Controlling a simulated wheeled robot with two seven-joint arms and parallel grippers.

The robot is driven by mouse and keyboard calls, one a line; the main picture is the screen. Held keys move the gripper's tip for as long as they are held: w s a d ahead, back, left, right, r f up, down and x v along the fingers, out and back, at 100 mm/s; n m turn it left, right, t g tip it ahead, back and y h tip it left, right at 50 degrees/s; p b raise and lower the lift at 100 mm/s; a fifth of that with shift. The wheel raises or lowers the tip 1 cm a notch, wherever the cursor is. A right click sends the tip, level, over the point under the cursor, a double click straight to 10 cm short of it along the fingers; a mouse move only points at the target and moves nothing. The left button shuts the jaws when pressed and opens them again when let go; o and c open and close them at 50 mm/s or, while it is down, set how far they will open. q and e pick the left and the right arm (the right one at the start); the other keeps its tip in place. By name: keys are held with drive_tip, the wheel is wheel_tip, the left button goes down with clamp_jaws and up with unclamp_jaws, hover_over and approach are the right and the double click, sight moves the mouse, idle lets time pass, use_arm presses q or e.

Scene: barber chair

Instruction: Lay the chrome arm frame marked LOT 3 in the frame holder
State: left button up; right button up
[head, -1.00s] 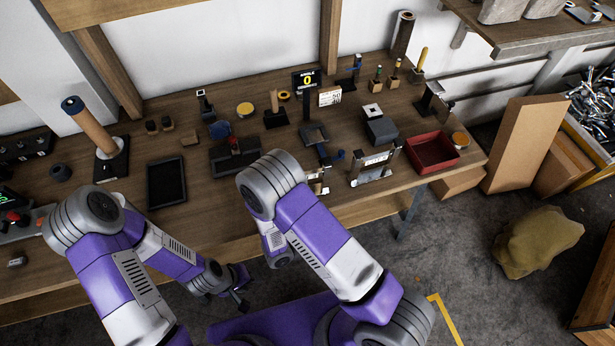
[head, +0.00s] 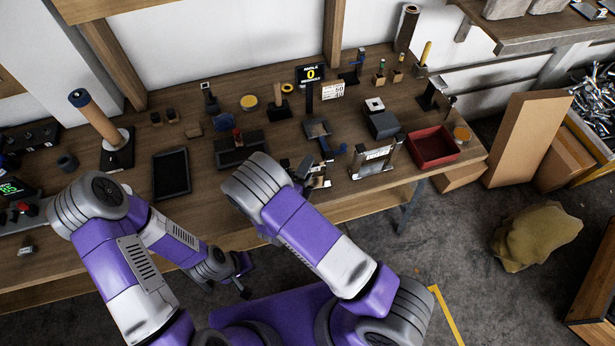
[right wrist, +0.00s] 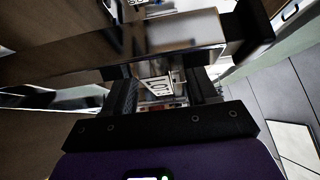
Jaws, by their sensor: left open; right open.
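Two chrome arm frames stand at the front edge of the bench in the head view. One chrome frame (head: 376,162) with a white label stands clear; another chrome frame (head: 321,178) is partly hidden by my right arm. My right gripper (head: 304,170) is beside this nearer frame, mostly hidden behind my arm. In the right wrist view my right gripper (right wrist: 166,88) is open, with a chrome bar (right wrist: 150,40) across in front and a label reading LOT (right wrist: 158,87) between the fingers; its number is unclear. My left gripper (head: 242,278) is open and empty, low before the bench. I cannot tell which fixture is the frame holder.
A black tray (head: 171,190), a dark fixture with a red part (head: 238,150) and a red bin (head: 412,161) are on the bench. A grey block (head: 383,125) stands behind the frames. Cardboard boxes (head: 525,140) and a cloth heap (head: 535,235) are at the right.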

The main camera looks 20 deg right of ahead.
drive_tip(key=shift+w+d, duration=0.1)
drive_tip(key=shift+w, duration=0.05)
clamp_jaws()
idle(1.4)
